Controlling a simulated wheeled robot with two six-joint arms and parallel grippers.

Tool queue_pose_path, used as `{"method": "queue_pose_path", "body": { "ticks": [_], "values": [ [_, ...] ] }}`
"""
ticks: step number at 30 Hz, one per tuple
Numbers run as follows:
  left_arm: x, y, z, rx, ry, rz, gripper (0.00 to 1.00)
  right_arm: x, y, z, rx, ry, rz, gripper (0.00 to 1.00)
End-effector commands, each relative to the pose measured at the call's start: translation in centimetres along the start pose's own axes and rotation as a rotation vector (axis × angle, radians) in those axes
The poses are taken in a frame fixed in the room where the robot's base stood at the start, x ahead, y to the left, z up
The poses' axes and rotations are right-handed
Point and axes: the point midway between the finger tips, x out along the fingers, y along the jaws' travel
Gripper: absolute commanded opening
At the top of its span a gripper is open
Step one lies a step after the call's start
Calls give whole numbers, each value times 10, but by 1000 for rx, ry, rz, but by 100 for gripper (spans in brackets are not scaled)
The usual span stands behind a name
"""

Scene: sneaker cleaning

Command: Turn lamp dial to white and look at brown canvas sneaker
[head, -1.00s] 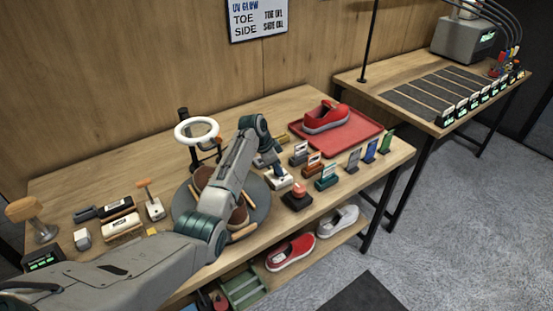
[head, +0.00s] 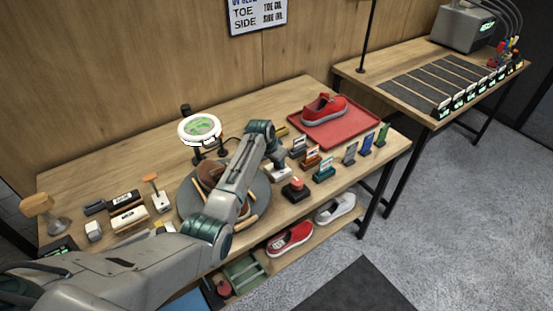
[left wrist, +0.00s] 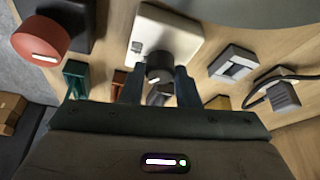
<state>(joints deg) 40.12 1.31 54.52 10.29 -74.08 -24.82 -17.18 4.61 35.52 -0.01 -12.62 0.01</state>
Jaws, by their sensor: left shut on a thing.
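The white dial box (left wrist: 168,35) has a black dial (left wrist: 158,76) on its top. My left gripper (left wrist: 157,88) is shut on this dial, one finger on each side, in the left wrist view. In the head view my left gripper (head: 276,158) reaches down over the white box (head: 279,173). The ring lamp (head: 199,130) stands behind the turntable, with a bright white rim and green patches showing inside its ring. The brown sneaker (head: 211,173) rests on the round grey turntable (head: 262,190). My left arm hides part of the sneaker. My right gripper is not in view.
A red push-button block (head: 294,189) stands close to the dial box. Several small card holders stand to its right. A red tray (head: 362,132) with a red sneaker (head: 324,109) sits behind. Brushes and blocks crowd the table's left. The back-left tabletop is mostly clear.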

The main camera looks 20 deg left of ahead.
Motion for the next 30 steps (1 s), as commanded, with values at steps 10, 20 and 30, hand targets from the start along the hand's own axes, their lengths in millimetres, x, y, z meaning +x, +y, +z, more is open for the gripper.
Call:
{"method": "queue_pose_path", "body": {
  "ticks": [10, 20, 30],
  "values": [
    [1, 0, 1, -4, -2, -1, 6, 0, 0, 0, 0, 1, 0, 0],
    [0, 0, 0, -3, -1, -1, 51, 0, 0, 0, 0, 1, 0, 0],
    [-15, -1, 0, -2, 2, -3, 51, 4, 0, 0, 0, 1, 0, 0]
  ]
}}
